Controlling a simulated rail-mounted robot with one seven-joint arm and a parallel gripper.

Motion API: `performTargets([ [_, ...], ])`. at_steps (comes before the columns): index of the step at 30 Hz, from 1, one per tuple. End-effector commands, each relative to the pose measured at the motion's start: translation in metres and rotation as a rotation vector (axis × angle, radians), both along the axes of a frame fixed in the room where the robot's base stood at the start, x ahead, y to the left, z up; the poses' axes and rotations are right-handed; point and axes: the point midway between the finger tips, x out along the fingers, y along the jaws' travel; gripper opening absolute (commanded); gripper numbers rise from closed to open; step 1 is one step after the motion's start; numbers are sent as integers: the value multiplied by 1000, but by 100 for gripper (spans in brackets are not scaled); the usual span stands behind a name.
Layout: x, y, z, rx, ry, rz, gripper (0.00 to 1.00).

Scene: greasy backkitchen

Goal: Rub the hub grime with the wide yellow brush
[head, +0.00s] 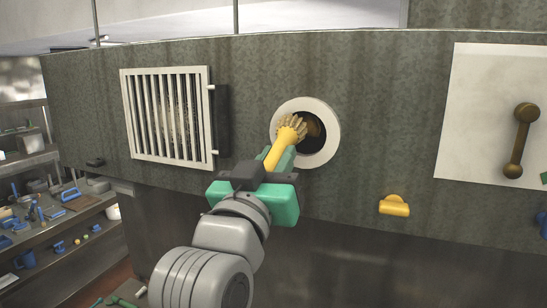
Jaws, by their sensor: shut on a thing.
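My gripper (278,165) is shut on the yellow brush (280,150), which has a yellow handle and a wide head of pale bristles (293,127). The brush points up and away from my gripper, its bristles overlapping the round opening with a white ring (330,147) in the grey wall panel. Inside the opening, a brown hub (314,130) shows partly to the right of the bristles. The rest of the hub is hidden behind the brush. I cannot tell whether the bristles touch it, and grime is not clearly distinguishable from the brown surface.
A white slatted grille (139,118) with a dark hinge side is left of the opening. A small yellow object (394,206) sits low on the wall to the right. A white plate (466,120) bears a brown lever (521,140). Cluttered shelves (75,221) stand at far left.

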Motion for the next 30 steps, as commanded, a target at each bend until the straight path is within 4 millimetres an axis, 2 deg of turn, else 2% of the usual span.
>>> performTargets([
  [18,-9,-33,1,1,-1,-1,0],
  [30,-11,-37,1,0,0,0,0],
])
